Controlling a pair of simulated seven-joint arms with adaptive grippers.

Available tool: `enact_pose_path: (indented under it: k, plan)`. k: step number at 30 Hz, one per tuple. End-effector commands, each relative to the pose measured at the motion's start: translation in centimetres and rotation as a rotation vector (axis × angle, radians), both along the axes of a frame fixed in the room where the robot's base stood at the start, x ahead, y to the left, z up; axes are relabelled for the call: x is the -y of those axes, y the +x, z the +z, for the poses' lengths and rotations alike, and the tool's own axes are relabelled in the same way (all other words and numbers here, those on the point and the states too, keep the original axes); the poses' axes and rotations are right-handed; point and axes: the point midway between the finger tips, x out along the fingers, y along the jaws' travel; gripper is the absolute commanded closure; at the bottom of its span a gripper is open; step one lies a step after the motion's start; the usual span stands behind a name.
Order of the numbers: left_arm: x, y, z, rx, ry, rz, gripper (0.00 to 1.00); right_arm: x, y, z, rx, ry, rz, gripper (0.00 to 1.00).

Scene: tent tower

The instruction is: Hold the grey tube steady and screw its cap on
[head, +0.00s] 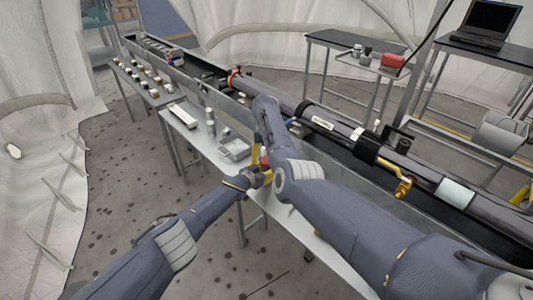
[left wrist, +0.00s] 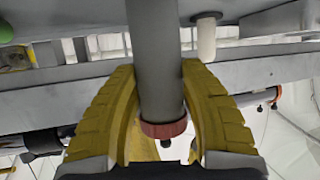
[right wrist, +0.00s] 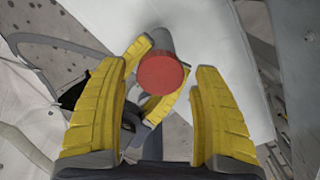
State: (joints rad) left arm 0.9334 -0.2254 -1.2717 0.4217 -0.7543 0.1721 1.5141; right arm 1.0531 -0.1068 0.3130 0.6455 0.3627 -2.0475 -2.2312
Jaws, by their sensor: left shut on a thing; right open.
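The grey tube (left wrist: 154,60) is clasped between the yellow fingers of my left gripper (left wrist: 157,75). The red cap (left wrist: 164,129) sits at the tube's end, clear of those fingers. In the right wrist view the cap (right wrist: 160,75) shows as a round red disc facing the camera, with the grey tube (right wrist: 160,42) behind it. My right gripper (right wrist: 157,85) is open, one finger on each side of the cap, with gaps. In the head view my left gripper (head: 260,178) is by the table's edge, and my right arm hides much of the right gripper. Thread engagement cannot be seen.
A white table (head: 195,137) holds a grey tray (head: 234,149) and small bottles just behind my grippers. A long dark tubular assembly (head: 330,125) runs along the right side. Another table (head: 140,83) with several small items stands farther back. Speckled floor is open at the left.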

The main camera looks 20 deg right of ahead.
Motion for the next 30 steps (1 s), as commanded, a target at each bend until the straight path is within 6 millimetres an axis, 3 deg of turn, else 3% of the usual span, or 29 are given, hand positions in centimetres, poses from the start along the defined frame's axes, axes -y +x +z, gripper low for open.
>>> enact_pose_path:
  k: [15,30]
  plan:
    - [-0.04,-0.01,-0.07,-0.001,0.001,0.000,1.00,0.06,-0.01,-0.79,0.000,-0.001,0.000,0.33]
    - [-0.05,-0.01,-0.08,-0.001,0.001,0.000,1.00,0.04,0.00,-0.77,0.001,-0.001,0.000,0.91]
